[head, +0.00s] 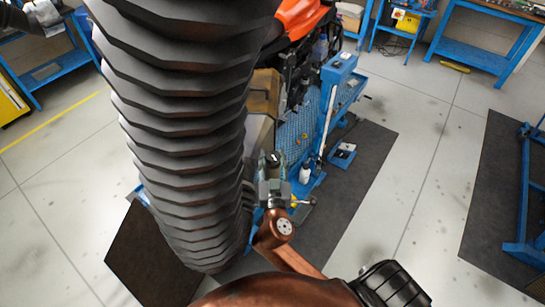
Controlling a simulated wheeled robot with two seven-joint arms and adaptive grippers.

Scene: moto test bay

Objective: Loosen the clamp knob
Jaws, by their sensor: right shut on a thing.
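My right gripper (273,188) is at the centre, at the end of my copper-coloured arm, close to the blue bench by the motorcycle. It is small in the picture and is shut on what appears to be the clamp knob. The fingers and my arm hide most of the knob, so its shape and turn do not show. A small metal lever-like part (303,201) sticks out just right of the gripper. My left gripper is not in view.
A blue perforated bench (296,135) stands behind the gripper, with an orange motorcycle (300,17) above it. Dark mats (360,165) lie on the pale floor. Blue worktables (470,55) stand at the back right. My large ribbed black cover blocks the left middle.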

